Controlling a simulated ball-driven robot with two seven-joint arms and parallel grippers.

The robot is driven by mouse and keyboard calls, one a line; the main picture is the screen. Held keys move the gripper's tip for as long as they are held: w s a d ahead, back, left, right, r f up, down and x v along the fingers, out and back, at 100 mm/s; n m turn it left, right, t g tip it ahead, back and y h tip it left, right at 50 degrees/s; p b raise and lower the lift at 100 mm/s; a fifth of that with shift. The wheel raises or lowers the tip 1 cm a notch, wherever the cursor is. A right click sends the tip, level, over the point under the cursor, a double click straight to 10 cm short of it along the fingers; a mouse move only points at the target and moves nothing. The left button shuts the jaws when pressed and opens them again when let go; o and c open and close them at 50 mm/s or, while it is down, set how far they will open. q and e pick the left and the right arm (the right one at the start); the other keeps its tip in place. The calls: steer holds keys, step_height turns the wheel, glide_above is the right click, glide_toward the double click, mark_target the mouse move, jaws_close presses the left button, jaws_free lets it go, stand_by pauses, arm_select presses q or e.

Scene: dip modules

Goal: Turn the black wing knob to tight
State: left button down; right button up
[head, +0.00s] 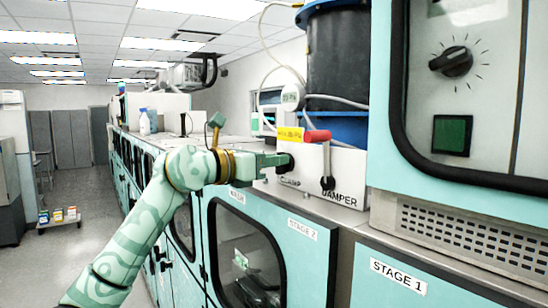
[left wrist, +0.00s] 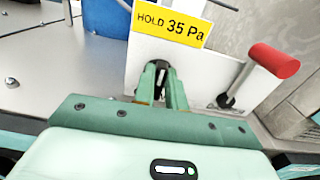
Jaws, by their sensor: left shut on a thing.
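The black wing knob (left wrist: 160,79) is on the front of a white control box (head: 340,168), above a label that seems to read CLAMP. My left gripper (head: 279,161) reaches it from the left, and its green fingers (left wrist: 161,88) are shut on the knob, one on each side. The fingers hide most of the knob, so its exact angle is hard to tell. My right gripper is not in view.
A red-handled lever (head: 317,136) marked DAMPER is just right of the knob. A yellow sign (left wrist: 172,25) reads HOLD 35 Pa. A blue-and-black drum (head: 337,60) stands behind. Another black dial (head: 451,62) is on the upper right panel.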

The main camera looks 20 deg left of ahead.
arm_select(q)
steer(key=n, duration=0.2)
steer(key=n+p, duration=0.1)
steer(key=n, duration=0.3)
steer(key=shift+w+a+p, duration=0.15)
steer(key=shift+a+p, duration=0.1)
steer(key=shift+p, duration=0.15)
steer(key=n+p, duration=0.2)
steer(key=n, duration=0.3)
steer(key=shift+w+a, duration=0.1)
steer(key=n+p, duration=0.2)
steer(key=n, duration=0.1)
steer(key=shift+f+p, duration=0.1)
steer(key=shift+p, duration=0.25)
steer(key=shift+a+f+n+p, duration=0.1)
steer(key=shift+f+n+p, duration=0.05)
steer(key=shift+n+p, duration=0.7)
steer(key=shift+f+n+p, duration=0.15)
steer(key=shift+n+p, duration=0.45)
steer(key=shift+n, duration=0.35)
steer(key=c, duration=1.4)
jaws_free()
steer(key=shift+w+f, duration=0.1)
steer(key=shift+c, duration=0.2)
steer(key=shift+a, duration=0.1)
